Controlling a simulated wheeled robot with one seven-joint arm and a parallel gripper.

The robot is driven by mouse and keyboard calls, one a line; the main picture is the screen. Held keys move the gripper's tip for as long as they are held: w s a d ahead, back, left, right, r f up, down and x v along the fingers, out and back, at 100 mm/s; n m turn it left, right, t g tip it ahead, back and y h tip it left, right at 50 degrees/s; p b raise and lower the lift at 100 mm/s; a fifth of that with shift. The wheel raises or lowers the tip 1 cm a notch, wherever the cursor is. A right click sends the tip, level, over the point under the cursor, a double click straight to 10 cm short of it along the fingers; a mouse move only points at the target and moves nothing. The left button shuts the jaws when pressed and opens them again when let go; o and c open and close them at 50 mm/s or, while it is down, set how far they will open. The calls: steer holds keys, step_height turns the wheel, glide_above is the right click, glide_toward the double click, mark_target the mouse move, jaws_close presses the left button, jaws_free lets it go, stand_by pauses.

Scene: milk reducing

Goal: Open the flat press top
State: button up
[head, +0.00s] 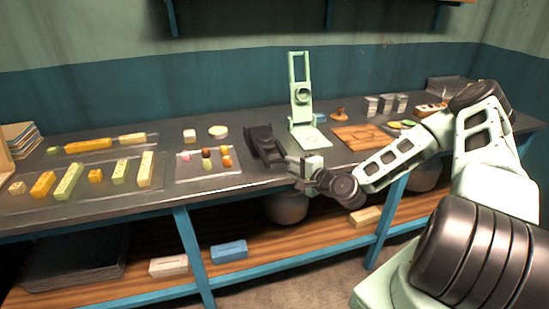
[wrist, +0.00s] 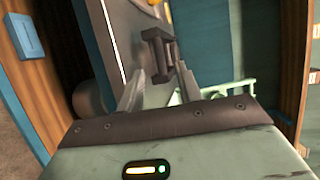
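A black press-like device (head: 263,145) sits on the counter near the front edge, its flat dark parts low and close together. I take it for the flat press. In the wrist view its dark H-shaped part (wrist: 158,48) shows just beyond and between my fingertips. My gripper (head: 297,168) is at the right front of the black device, at the counter edge. In the wrist view my gripper (wrist: 160,75) is open, with a clear gap between the fingers. I cannot tell whether a finger touches the dark part.
A pale green device (head: 300,92) with an upright frame stands behind my gripper. A tray (head: 208,182) with small coloured balls lies to the left. A wooden board (head: 357,137) lies to the right. A blue block (head: 229,251) is on the lower shelf.

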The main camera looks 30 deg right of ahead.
mark_target(280, 162)
steer(key=p+x, duration=0.1)
steer(key=x, duration=0.7)
steer(key=shift+w+f, duration=0.15)
steer(key=shift+w, duration=0.25)
jaws_close()
